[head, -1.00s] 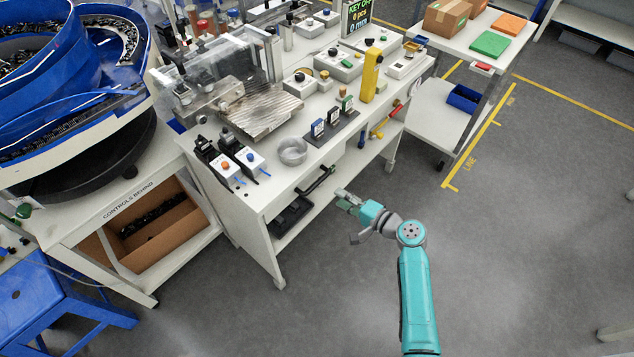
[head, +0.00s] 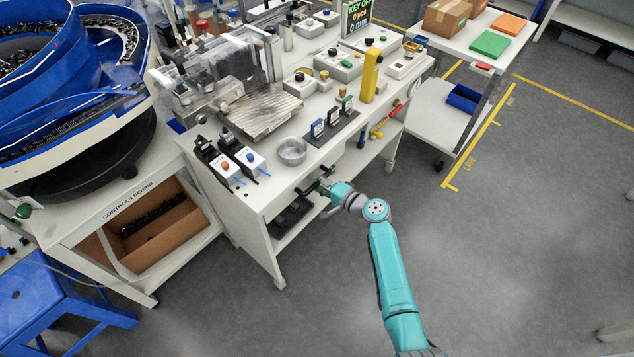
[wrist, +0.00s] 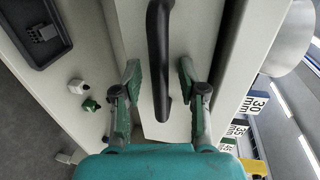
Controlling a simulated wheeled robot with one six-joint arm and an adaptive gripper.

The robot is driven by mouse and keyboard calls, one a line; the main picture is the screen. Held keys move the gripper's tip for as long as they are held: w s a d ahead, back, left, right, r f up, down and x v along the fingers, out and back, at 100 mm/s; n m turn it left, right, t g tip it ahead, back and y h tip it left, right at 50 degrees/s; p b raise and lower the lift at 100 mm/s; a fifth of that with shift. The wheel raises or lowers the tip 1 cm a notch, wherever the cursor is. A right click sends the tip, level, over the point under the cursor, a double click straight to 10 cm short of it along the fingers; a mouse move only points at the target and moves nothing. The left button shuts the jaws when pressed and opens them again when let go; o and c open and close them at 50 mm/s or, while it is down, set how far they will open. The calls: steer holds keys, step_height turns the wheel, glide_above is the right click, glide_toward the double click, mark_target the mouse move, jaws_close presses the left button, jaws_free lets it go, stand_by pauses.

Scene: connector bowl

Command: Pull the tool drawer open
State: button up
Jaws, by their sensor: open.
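The tool drawer (wrist: 129,22) is a pale front under the bench top; I cannot see any gap that shows it open. Its black bar handle (wrist: 158,60) runs up and down the middle of the wrist view. It also shows in the head view (head: 313,184), partly covered by my gripper. My gripper (wrist: 157,75) is open, with one green-padded finger on each side of the handle's lower part. Both fingers look apart from the handle, with space on each side. In the head view my gripper (head: 324,190) is at the bench front, and its fingertips are hard to make out.
A metal bowl (head: 292,151) stands near the bench top's front edge, above the drawer. A black tray (wrist: 35,32) and small loose parts (wrist: 85,95) lie on the lower shelf. The floor (head: 480,270) to the right is clear.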

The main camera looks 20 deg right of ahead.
steer(key=shift+c, duration=0.2)
jaws_close()
steer(key=f+v, duration=0.2)
steer(key=v, duration=0.7)
steer(key=f+v, duration=0.2)
steer(key=v, duration=0.8)
steer(key=shift+s+d, duration=0.25)
steer(key=shift+s, duration=0.15)
steer(key=shift+o, duration=0.2)
jaws_free()
